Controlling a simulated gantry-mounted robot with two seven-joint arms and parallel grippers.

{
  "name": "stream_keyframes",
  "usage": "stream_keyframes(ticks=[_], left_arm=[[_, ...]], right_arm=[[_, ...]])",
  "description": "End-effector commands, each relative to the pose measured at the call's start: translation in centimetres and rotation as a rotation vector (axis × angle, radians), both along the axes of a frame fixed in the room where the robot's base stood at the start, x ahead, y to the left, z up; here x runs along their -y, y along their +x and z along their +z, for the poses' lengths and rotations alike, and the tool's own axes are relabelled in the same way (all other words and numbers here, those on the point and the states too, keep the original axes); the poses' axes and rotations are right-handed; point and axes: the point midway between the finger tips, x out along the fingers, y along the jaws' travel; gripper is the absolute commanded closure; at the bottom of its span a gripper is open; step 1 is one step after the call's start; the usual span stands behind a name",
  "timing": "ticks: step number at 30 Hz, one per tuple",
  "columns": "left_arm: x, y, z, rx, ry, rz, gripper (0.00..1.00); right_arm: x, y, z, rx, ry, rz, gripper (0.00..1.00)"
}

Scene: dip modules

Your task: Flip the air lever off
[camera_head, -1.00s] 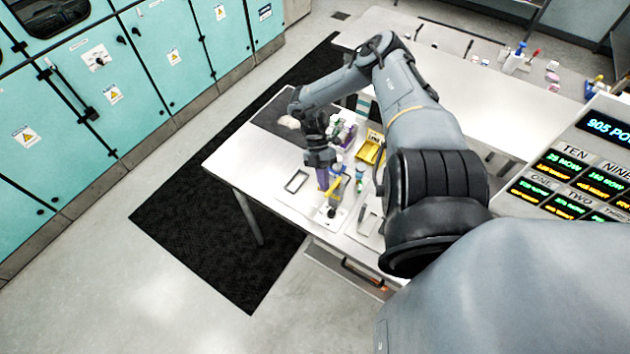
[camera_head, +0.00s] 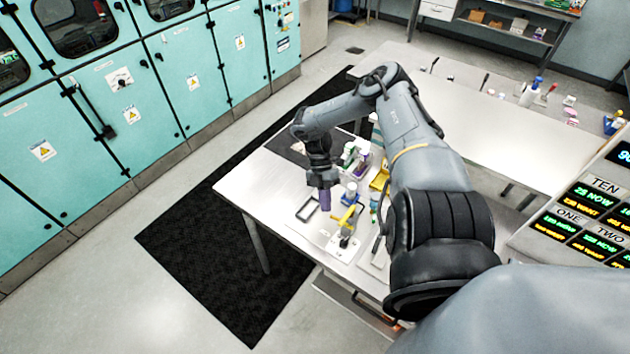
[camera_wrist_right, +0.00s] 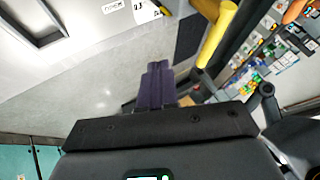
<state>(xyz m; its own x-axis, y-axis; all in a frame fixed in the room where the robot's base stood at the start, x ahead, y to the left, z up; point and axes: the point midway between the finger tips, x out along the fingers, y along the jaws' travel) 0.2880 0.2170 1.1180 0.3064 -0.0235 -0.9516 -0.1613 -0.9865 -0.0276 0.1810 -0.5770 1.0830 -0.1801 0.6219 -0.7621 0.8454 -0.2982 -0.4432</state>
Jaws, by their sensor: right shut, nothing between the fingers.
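The air lever (camera_head: 349,215) has a yellow handle and stands on a white plate near the table's front edge. In the right wrist view its yellow handle (camera_wrist_right: 216,37) shows at the upper right, partly cut off by the top edge. My right gripper (camera_head: 325,207) has purple fingers and is just left of the lever, apart from it. In the right wrist view the fingers (camera_wrist_right: 157,68) are together, with nothing between them. I cannot tell which lever position means off. My left gripper is not in view.
A dark rectangular frame (camera_head: 307,209) lies left of the lever. Small bottles (camera_head: 350,193) and a yellow bin (camera_head: 380,179) stand behind it. The displays panel (camera_head: 590,215) is at the right. Bare tabletop (camera_head: 245,185) is free at the left.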

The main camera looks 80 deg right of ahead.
Motion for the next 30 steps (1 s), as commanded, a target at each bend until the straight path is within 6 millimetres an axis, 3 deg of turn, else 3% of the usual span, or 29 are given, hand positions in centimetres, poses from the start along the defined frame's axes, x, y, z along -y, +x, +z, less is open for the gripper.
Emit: stream_keyframes(ticks=[1,6,14,18,30], left_arm=[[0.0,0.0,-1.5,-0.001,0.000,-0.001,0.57],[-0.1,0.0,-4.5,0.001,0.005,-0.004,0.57],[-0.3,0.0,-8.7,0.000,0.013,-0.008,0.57],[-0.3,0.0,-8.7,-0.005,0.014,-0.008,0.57],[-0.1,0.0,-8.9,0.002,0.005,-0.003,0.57]], right_arm=[[1.2,0.5,0.6,0.005,-0.011,-0.002,1.00],[3.2,0.9,2.9,0.001,-0.010,-0.002,1.00],[4.3,1.4,4.5,-0.002,-0.011,0.000,1.00],[4.9,1.4,6.0,-0.004,-0.008,-0.002,1.00],[5.6,2.0,7.2,0.001,-0.005,-0.001,1.00]])
